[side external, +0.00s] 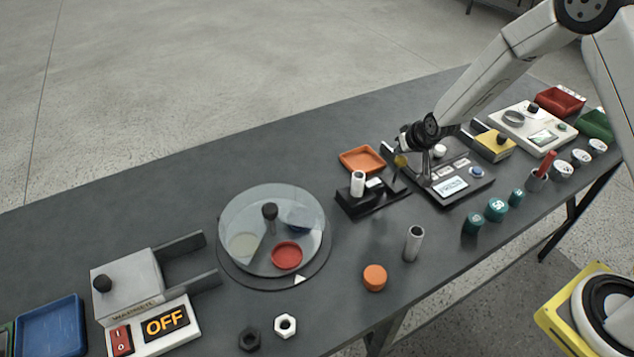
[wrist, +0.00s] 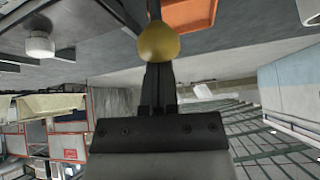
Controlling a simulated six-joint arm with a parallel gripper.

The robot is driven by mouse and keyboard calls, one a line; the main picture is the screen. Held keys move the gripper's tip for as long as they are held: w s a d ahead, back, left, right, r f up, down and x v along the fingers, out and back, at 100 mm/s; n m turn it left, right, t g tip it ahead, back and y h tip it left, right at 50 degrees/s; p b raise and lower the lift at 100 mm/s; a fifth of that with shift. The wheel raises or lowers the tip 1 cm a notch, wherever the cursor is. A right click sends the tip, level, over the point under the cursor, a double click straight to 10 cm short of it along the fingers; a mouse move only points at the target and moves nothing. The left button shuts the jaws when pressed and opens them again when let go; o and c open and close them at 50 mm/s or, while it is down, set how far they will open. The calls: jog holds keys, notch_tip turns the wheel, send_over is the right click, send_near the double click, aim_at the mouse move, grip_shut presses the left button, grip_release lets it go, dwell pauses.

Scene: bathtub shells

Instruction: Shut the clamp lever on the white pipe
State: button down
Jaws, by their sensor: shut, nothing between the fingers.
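The white pipe (side external: 358,184) stands upright in a black clamp (side external: 368,205) near the middle of the table. The clamp lever's yellow knob (side external: 400,160) is raised above the right end of the clamp, so the lever appears to stand up. The yellow knob (wrist: 158,43) also shows in the wrist view, right at my fingertips, with a dark shaft beyond it. My gripper (side external: 404,146) is shut and empty, at or just beside the knob; I cannot tell whether it touches. Its dark fingers (wrist: 158,85) show together in the wrist view. The pipe is not clear in the wrist view.
An orange tray (side external: 362,159) lies behind the clamp. A dark device with a display (side external: 451,187) stands close to its right. A grey tube (side external: 413,243) and an orange cap (side external: 375,277) stand in front. A turntable with a clear cover (side external: 240,215) is to the left.

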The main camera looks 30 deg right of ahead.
jog(key=s, duration=0.4)
jog(key=shift+f, duration=0.3)
jog(key=shift+s+f, duration=0.1)
dwell(0.5)
jog(key=shift+w+d+r, duration=0.2)
jog(key=shift+w+r, duration=0.6)
jog(key=shift+r, duration=0.05)
jog(key=shift+w+d+r, duration=0.2)
jog(key=shift+w+r, duration=0.6)
jog(key=shift+r, duration=0.05)
jog(key=s+r, duration=0.5)
jog(key=s, duration=0.2)
jog(key=shift+s+a, duration=0.3)
jog(key=shift+r, duration=0.1)
